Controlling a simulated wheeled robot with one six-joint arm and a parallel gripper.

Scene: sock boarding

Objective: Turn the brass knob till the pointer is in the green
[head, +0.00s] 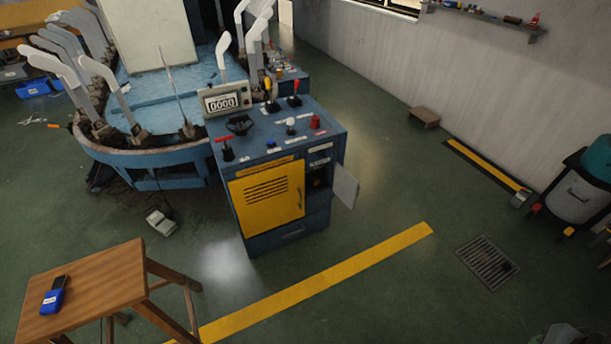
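A blue control console (290,215) with a yellow door (268,195) stands at the middle. Its top carries a red T-handle (226,146), a black handwheel (239,124), a pale round knob (290,123), a red control (315,121) and levers with yellow and red grips. A small blue control (271,143) is near the front edge. I cannot make out a brass knob, a pointer or a green zone at this size. My gripper is not in view.
A small door (345,186) hangs open at the console's right side. A wooden stool (95,290) with a blue device (54,297) stands front left. A grey pedal (160,222) lies left of the console. Floor is clear right of the console, around a drain grate (487,262).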

